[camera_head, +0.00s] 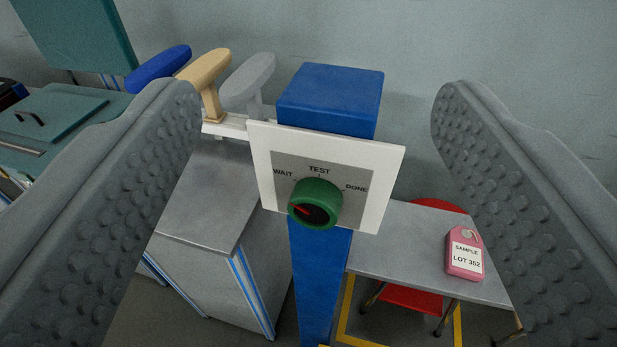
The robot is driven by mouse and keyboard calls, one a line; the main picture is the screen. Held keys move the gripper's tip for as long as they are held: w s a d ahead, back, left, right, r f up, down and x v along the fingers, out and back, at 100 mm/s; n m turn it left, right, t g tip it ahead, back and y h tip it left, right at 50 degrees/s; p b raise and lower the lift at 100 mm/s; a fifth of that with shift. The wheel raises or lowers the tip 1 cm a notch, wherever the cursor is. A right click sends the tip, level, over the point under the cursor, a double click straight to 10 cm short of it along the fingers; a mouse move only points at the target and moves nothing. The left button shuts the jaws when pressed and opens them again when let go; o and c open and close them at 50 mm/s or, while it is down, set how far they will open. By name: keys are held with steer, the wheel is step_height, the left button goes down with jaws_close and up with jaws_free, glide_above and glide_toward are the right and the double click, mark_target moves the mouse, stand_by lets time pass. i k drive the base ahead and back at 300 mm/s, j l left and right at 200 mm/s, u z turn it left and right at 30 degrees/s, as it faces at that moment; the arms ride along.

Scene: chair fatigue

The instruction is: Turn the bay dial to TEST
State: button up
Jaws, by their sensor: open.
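The bay dial is a green round knob (316,203) on a white panel (391,188) with a grey label plate. The plate reads WAIT at left, TEST at top and DONE at right. The red mark on the knob's dark face points to the left, toward the WAIT side. My gripper (318,112) is open, with one wide studded finger at each side of the picture. The knob shows between the fingers, and neither finger touches it.
The panel is fixed to a blue post (328,98). A grey cabinet (206,195) with blue, tan and grey armrests (204,72) behind it stands at left. A grey table (405,245) at right bears a pink SAMPLE LOT 352 tag (463,254). A red seat (412,299) shows beneath.

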mark_target(314, 203)
steer(key=k+l+u, duration=0.1)
steer(key=k, duration=0.85)
